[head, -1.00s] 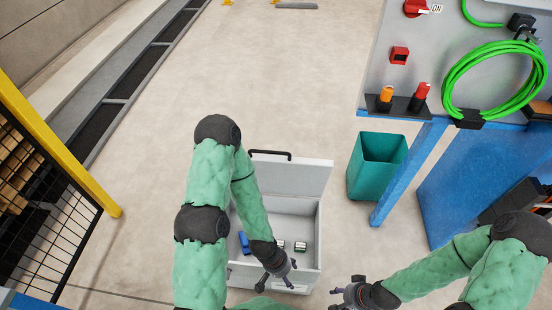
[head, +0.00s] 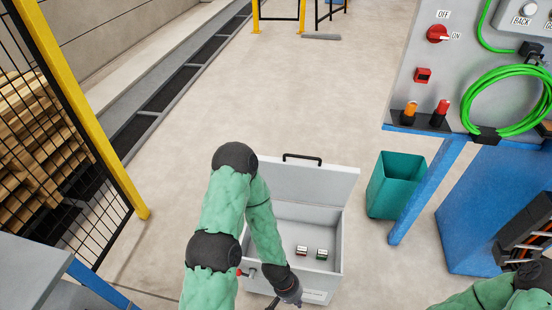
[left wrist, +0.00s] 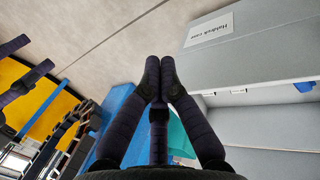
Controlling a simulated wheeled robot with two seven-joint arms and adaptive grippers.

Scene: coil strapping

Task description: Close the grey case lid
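The grey case (head: 336,232) stands open on the floor. Its lid (head: 325,183) is raised at the far side, with a black handle (head: 302,157) on its upper edge. Two small items, one red and white (head: 302,251) and one green and white (head: 322,254), lie inside. My left arm covers the case's left part. My left gripper (head: 285,302) is at the case's near side, partly cut off by the frame. In the left wrist view its fingertips (left wrist: 159,68) meet with nothing between them, beside the case's labelled outer wall (left wrist: 240,50).
A teal bin (head: 393,190) stands right of the case, beside a blue-legged workbench (head: 425,190) with a control panel. A yellow-framed mesh fence (head: 95,130) is on the left. The floor beyond the case is clear.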

